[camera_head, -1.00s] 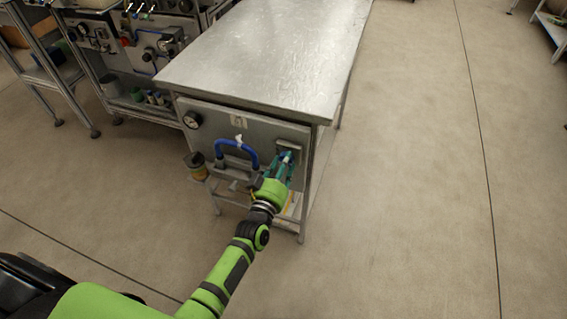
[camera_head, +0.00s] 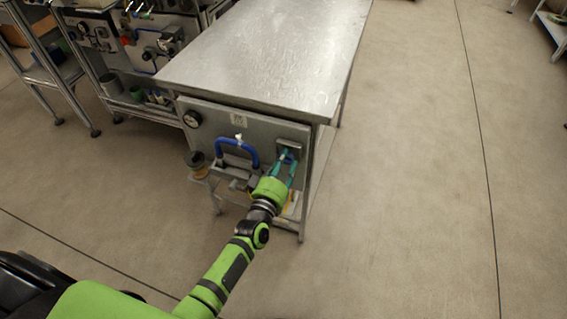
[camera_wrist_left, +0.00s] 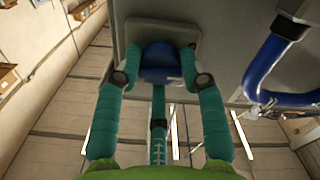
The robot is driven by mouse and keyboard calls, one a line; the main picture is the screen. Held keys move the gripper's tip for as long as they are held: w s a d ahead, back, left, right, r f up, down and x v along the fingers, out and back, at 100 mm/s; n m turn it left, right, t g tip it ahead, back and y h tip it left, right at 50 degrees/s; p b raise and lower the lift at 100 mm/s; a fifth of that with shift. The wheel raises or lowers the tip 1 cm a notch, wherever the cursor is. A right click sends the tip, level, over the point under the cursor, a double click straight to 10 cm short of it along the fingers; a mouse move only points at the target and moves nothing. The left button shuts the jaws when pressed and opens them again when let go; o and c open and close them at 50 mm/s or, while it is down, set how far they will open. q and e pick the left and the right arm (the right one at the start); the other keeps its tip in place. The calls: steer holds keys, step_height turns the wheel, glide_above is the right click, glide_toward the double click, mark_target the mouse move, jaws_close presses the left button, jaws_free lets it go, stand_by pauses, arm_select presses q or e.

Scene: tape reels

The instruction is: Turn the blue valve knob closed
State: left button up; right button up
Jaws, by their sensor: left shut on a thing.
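The blue valve knob (camera_wrist_left: 160,64) sits on a grey plate on the end panel of the metal workbench. My left gripper (camera_wrist_left: 161,80) has its teal fingers on either side of the knob and is shut on it. In the head view the left gripper (camera_head: 287,160) reaches the right part of the panel, and the knob is a small blue patch (camera_head: 287,155) between the fingertips. The fingers hide the knob's sides. My right gripper is not in view.
A bent blue pipe (camera_head: 238,150) is left of the knob, with a round gauge (camera_head: 192,119) farther left. A dark-topped jar (camera_head: 196,163) stands at the bench's left. The metal benchtop (camera_head: 270,55) is bare. The floor right of it is clear.

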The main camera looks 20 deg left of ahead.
arm_select(q)
steer(key=shift+w+a+r, duration=0.1)
steer(key=shift+w+r, duration=0.05)
steer(key=shift+r, duration=0.15)
steer(key=o, duration=1.1)
steer(key=shift+o, duration=0.2)
steer(key=shift+f, duration=0.15)
steer(key=s, duration=1.2)
steer(key=shift+a, duration=0.2)
